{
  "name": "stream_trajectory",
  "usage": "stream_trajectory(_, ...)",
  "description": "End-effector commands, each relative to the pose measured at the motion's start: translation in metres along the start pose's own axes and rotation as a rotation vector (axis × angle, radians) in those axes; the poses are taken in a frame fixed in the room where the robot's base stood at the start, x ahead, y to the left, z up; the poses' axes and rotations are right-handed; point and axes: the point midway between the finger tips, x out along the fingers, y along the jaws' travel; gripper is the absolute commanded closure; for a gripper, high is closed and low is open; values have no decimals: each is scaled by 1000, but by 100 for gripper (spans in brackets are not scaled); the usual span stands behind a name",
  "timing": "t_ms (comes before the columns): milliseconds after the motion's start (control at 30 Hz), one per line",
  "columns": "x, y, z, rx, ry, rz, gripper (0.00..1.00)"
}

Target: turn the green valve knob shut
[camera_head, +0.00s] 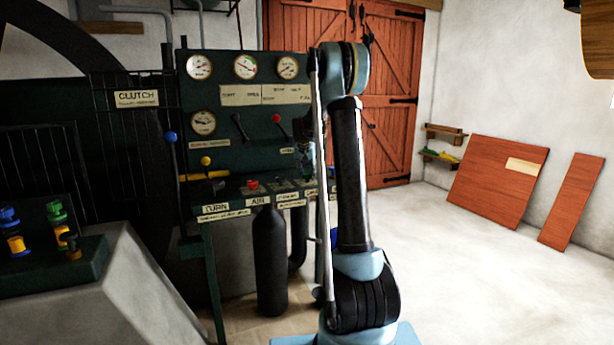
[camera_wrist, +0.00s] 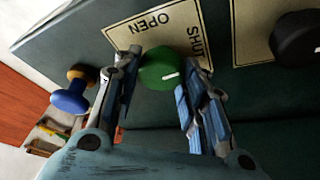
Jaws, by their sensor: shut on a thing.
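The green valve knob (camera_wrist: 158,74) sits on a dark green panel, in front of a cream plate (camera_wrist: 150,28) lettered OPEN and SHUT. A white mark on the knob points right in the wrist view, toward the side with the word SHUT. My gripper (camera_wrist: 164,63) has one finger on each side of the knob and is shut on it. In the head view my arm hides the knob, and my gripper shows only in part beside the arm at the panel.
A blue knob on a yellow stem (camera_wrist: 70,98) sticks out left of my gripper. A black knob (camera_wrist: 296,40) is at the right. The gauge panel (camera_head: 225,110) and a lever with a blue ball (camera_head: 170,137) stand left of my arm. The floor (camera_head: 490,270) at right is clear.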

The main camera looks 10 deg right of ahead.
Motion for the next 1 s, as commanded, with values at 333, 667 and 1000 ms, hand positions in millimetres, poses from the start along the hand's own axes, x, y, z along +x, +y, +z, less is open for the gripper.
stream_trajectory(333,0,-2,-1,139,1,58,85)
stream_trajectory(667,0,-2,0,170,-1,69,85)
stream_trajectory(1000,0,-2,0,169,-1,68,43)
